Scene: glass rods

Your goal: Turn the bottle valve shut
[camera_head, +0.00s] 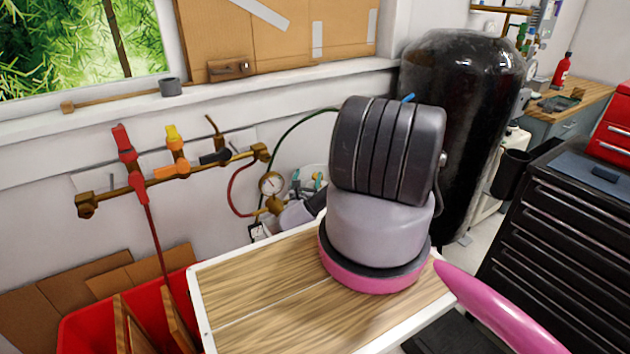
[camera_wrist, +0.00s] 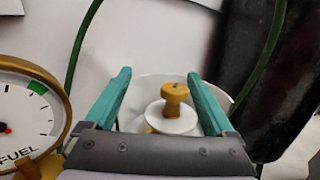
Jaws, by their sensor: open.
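The bottle valve shows in the wrist view as a brass knob (camera_wrist: 175,93) above a white round disc (camera_wrist: 171,118). My gripper (camera_wrist: 159,77) has its two teal fingers spread wide, with the knob between them in the picture, nearer the right finger. I see no finger touching the knob. In the head view my gripper (camera_head: 307,182) is small and partly hidden behind my dark wrist, and I cannot make out the knob there. A dial gauge marked FUEL (camera_wrist: 30,115) is left of my gripper; the gauge (camera_head: 271,184) also shows in the head view.
A brass regulator (camera_head: 275,205) sits below the gauge. A brass manifold with red, orange and black handles (camera_head: 177,170) is on the wall. A green hose (camera_wrist: 83,45) runs near my gripper. A wooden-topped cart (camera_head: 265,290) is in front; a large black tank (camera_head: 465,90) stands behind.

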